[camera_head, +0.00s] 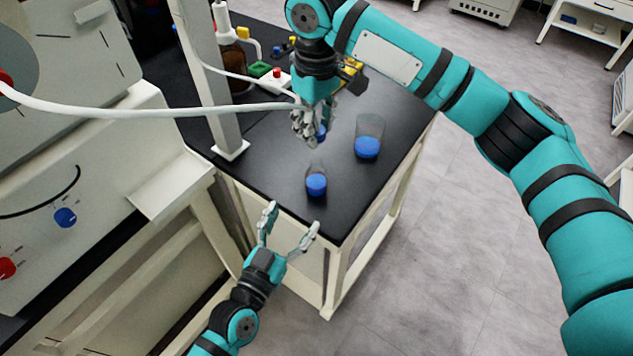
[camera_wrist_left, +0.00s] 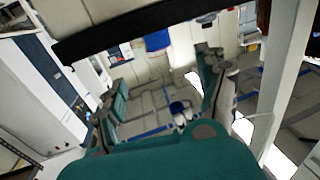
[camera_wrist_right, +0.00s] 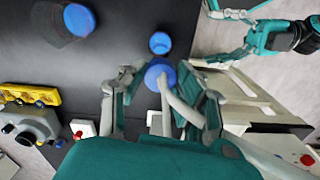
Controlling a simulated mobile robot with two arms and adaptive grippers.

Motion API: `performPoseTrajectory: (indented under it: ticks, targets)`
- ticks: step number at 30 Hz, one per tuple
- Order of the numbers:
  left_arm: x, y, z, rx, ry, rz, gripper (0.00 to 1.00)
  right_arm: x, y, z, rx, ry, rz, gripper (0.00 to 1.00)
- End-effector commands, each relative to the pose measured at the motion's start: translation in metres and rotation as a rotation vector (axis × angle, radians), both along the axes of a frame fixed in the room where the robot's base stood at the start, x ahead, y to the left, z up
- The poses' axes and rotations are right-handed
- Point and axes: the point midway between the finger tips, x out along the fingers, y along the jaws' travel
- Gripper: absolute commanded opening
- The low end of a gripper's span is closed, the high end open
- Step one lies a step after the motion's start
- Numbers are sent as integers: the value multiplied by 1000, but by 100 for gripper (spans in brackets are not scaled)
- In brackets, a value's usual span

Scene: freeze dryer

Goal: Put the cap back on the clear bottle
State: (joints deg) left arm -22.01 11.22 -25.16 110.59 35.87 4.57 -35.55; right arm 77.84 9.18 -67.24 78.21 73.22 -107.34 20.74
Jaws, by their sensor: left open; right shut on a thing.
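The clear bottle (camera_head: 316,184), a small transparent flask with blue contents, stands upright on the black table near its front corner. Its blue also shows in the right wrist view (camera_wrist_right: 160,43). My right gripper (camera_head: 311,124) is above and behind it, shut on a blue cap (camera_head: 321,132). The cap shows between the fingers in the right wrist view (camera_wrist_right: 158,72), apart from the bottle. My left gripper (camera_head: 290,219) is open and empty, just off the table's front edge and below the bottle in the head view.
A clear beaker (camera_head: 369,130) with blue contents stands right of the bottle. A brown bottle (camera_head: 238,68), a white post (camera_head: 208,80) and small coloured items are at the back left.

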Motion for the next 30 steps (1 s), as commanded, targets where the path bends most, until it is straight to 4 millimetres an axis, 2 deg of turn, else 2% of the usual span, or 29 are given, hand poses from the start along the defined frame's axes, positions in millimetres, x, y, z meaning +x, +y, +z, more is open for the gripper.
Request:
performPoseTrajectory:
  ticks: [10,14,17,30]
  targets:
    - [0,0,3,-3,-5,0,74,0,1,0,-1,0,2,21]
    - [6,-3,3,-3,-5,1,74,0,0,0,-1,0,2,21]
    - [17,-8,3,-4,-7,1,74,0,0,0,-1,1,1,21]
    - [89,-41,3,-3,-5,-1,74,0,0,0,-1,1,1,21]
